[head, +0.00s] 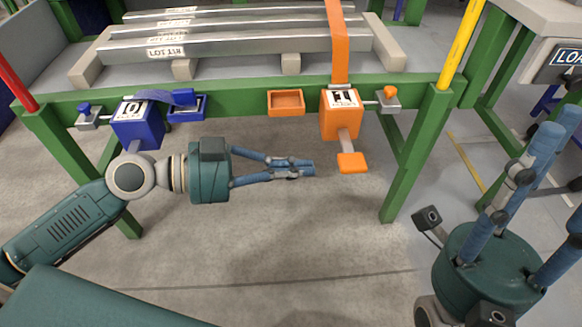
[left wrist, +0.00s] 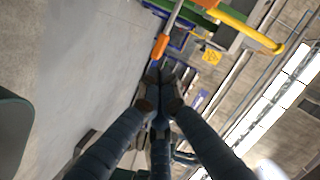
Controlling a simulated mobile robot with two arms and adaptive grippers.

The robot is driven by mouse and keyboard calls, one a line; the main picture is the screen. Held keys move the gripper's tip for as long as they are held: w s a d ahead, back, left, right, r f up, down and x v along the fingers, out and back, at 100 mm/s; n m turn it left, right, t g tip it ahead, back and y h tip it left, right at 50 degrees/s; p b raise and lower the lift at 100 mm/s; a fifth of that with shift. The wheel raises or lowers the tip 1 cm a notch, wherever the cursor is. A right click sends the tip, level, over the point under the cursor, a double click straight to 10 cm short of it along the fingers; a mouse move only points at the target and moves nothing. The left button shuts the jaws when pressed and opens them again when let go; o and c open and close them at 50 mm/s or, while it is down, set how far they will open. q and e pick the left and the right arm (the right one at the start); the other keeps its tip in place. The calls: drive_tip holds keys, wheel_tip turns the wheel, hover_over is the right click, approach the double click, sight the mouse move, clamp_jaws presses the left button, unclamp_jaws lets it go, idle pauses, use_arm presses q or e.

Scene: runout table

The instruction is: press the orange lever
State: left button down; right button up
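The orange lever (head: 352,162) is a flat orange paddle on a grey rod, hanging below an orange box (head: 340,122) marked 1 under the green table beam. Its paddle also shows in the left wrist view (left wrist: 159,47), just beyond the fingertips. My left gripper (head: 307,168) is shut and empty, its fingertips together, pointing right. In the head view its tips are left of the paddle with a visible gap. My right gripper (head: 558,165) is at the lower right with its fingers spread, far from the lever; part of it is cut off.
A blue box (head: 137,122) marked 0 with a blue strap is on the left of the beam (head: 230,98). An orange tray (head: 286,102) sits between the boxes. A green leg (head: 415,152) stands right of the lever. Metal bars (head: 230,45) lie above. Floor below is clear.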

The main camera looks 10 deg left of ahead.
use_arm(q)
drive_tip(key=shift+s+a+r, duration=0.15)
drive_tip(key=shift+s+a, duration=0.1)
drive_tip(key=shift+a, duration=0.3)
